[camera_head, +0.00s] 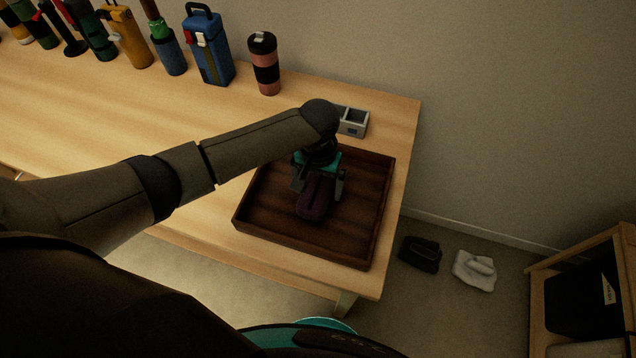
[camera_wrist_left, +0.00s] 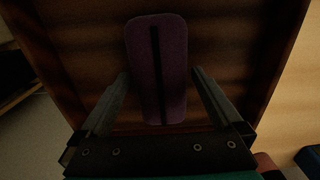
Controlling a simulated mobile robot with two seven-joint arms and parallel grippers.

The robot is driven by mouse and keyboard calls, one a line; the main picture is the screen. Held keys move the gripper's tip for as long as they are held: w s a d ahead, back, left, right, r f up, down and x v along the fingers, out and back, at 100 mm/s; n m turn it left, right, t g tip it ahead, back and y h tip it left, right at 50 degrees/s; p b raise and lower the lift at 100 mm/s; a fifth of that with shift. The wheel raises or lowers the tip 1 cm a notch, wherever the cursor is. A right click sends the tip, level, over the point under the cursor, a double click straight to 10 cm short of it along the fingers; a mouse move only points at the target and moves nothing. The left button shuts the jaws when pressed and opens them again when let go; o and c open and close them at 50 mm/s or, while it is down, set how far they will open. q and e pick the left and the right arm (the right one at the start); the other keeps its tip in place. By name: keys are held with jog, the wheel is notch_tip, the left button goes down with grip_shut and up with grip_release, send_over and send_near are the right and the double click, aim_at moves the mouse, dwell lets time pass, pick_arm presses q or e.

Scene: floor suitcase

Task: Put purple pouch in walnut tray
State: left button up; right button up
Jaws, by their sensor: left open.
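The purple pouch (camera_head: 312,200) lies inside the walnut tray (camera_head: 344,254), on its floor. In the left wrist view the purple pouch (camera_wrist_left: 174,70) has a dark line down its middle and shows between and beyond the fingers. The tray's floor also shows in the left wrist view (camera_wrist_left: 228,50). My left gripper (camera_head: 320,194) is over the tray, close above the pouch. Its fingers (camera_wrist_left: 158,88) stand apart, with a gap on each side of the pouch. My right gripper is not in view.
A grey divided box (camera_head: 353,122) stands just behind the tray. A pink and black tumbler (camera_head: 264,65), a blue bottle-like bag (camera_head: 208,48) and several other items line the table's back edge. A black item (camera_head: 420,254) and a white item (camera_head: 474,270) lie on the floor at right.

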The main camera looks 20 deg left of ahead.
aim_at(318, 185)
pick_arm(q)
notch_tip(318, 185, up, 12)
jog(key=p, duration=0.3)
jog(key=shift+r, duration=0.15)
dwell(1.5)
